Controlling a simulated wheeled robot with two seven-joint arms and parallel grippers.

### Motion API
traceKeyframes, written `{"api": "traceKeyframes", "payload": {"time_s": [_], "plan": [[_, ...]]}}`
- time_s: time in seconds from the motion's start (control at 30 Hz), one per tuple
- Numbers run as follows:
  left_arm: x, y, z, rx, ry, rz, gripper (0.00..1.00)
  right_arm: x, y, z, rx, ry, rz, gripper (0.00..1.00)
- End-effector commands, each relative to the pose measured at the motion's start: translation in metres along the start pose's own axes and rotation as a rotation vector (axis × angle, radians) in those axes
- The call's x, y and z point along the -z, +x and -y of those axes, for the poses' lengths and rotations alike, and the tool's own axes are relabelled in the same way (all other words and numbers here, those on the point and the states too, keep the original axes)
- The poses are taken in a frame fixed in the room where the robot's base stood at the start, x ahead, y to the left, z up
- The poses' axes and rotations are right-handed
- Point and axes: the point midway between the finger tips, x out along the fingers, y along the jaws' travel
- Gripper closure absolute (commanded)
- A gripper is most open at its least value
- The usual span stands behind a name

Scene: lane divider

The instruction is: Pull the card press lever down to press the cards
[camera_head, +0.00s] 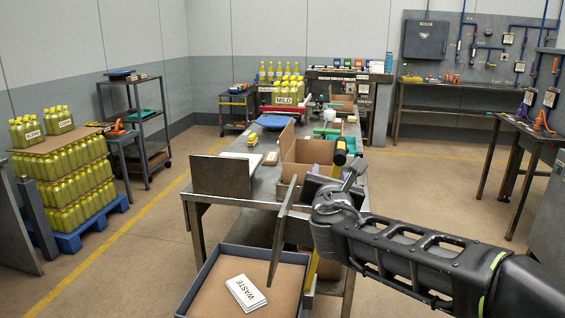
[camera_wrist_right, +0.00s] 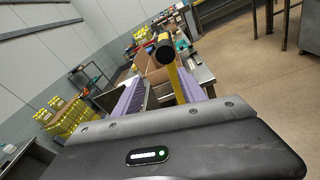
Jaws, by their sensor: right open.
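The card press lever (camera_head: 340,148) is a yellow bar with a black knob on top. In the head view its knob rises just behind my right gripper (camera_head: 322,180), and a yellow length shows again below the gripper. In the right wrist view the lever (camera_wrist_right: 177,80) stands between the two purple fingers of my right gripper (camera_wrist_right: 161,95). These fingers are apart, one on each side of the bar; whether either touches it I cannot tell. The cards and the rest of the press are hidden or not clear. My left gripper is not in view.
A metal worktable (camera_head: 262,190) holds an upright metal plate (camera_head: 221,177) and a cardboard box (camera_head: 288,142). Bottles on a blue pallet (camera_head: 85,224) stand left. Floor at right is partly clear.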

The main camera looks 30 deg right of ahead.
Motion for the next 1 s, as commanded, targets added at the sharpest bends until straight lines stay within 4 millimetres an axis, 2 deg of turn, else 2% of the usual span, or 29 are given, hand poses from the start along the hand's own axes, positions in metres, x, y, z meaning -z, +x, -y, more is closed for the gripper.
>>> {"api": "traceKeyframes", "payload": {"time_s": [0.03,0.07,0.13,0.6,0.77,1.0], "plan": [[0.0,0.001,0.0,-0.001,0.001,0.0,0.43,-0.017,0.001,0.006,0.028,-0.115,0.066,0.51],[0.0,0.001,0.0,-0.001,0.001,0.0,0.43,-0.026,0.0,0.009,0.045,-0.177,0.099,0.51],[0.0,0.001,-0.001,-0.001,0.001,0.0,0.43,-0.034,-0.001,0.014,0.075,-0.259,0.129,0.51],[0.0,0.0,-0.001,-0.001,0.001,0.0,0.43,-0.032,0.003,0.015,0.082,-0.296,0.121,0.51],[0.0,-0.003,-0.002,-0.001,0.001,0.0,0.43,-0.034,0.018,0.015,0.082,-0.296,0.12,0.51],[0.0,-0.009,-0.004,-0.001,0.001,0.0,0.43,-0.039,0.055,0.018,0.082,-0.297,0.119,0.51]]}}
